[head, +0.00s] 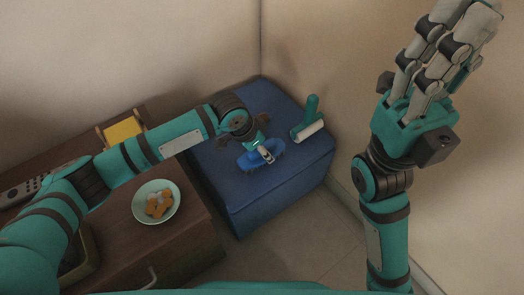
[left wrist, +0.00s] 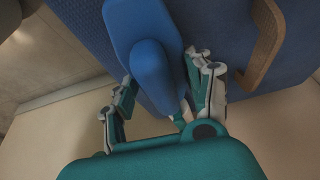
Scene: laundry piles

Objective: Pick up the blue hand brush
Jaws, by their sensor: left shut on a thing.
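The blue hand brush (head: 249,160) lies on top of the blue ottoman (head: 215,172), partly hidden by my left gripper (head: 264,152). In the left wrist view the brush (left wrist: 148,60) sits between the fingers of my left gripper (left wrist: 163,95), which are shut on its handle from both sides. I cannot tell from these views whether the brush is clear of the ottoman surface. My right gripper (head: 460,28) is raised at the right, apart from everything, with its fingers extended and empty.
A teal lint roller with a white roll (head: 308,130) is on the ottoman's right side. A brown object (left wrist: 264,45) lies near the brush. A wooden cabinet (head: 190,238) at left holds a bowl of biscuits (head: 139,205), a yellow item (head: 122,131) and a remote (head: 22,190). Walls stand behind.

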